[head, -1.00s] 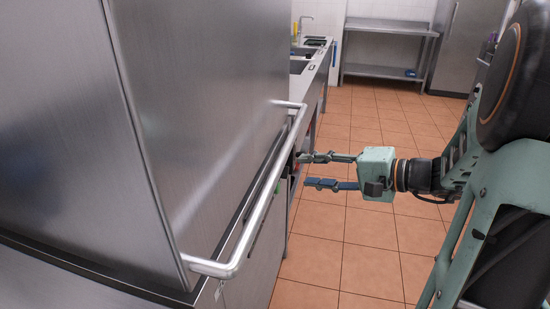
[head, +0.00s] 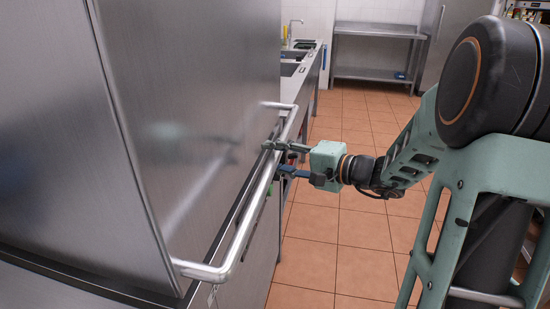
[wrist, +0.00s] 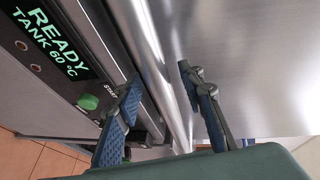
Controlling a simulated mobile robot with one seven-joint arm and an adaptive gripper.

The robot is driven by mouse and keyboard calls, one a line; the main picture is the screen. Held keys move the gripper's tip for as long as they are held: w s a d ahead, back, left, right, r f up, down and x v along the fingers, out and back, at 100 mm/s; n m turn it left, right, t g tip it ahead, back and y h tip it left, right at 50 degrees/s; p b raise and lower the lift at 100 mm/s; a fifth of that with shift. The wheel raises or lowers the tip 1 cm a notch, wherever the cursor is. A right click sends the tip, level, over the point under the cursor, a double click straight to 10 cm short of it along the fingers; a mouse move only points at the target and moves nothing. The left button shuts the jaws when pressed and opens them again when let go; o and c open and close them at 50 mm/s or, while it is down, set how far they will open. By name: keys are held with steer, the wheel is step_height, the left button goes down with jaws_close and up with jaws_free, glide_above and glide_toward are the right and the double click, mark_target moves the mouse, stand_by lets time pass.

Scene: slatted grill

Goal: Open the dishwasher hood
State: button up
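The dishwasher hood (head: 190,90) is a large brushed-steel box filling the left of the head view. It sits down on the machine's body. A round steel handle bar (head: 243,232) runs along its lower edge and stands out from the front. My gripper (head: 275,157) is at the far part of this bar. In the wrist view the bar (wrist: 172,95) passes between my two fingers (wrist: 159,77), with a gap visible beside them. The fingers are spread and do not look closed on it. Whether either finger touches the bar is unclear.
The control panel (wrist: 48,42) reads "READY TANK 60 °C" and has a green start button (wrist: 88,102) beside my left finger. A sink counter (head: 300,75) stands beyond the machine, and a steel shelf table (head: 378,30) at the back. Tiled floor (head: 335,240) right of the machine is clear.

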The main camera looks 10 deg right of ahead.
steer(key=shift+w+a, duration=0.1)
steer(key=shift+c, duration=0.4)
jaws_close()
steer(key=shift+r, duration=0.1)
step_height(320, 180, up, 41)
steer(key=p, duration=1.5)
steer(key=shift+f, duration=0.2)
steer(key=shift+o, duration=0.4)
jaws_free()
steer(key=shift+f, duration=0.1)
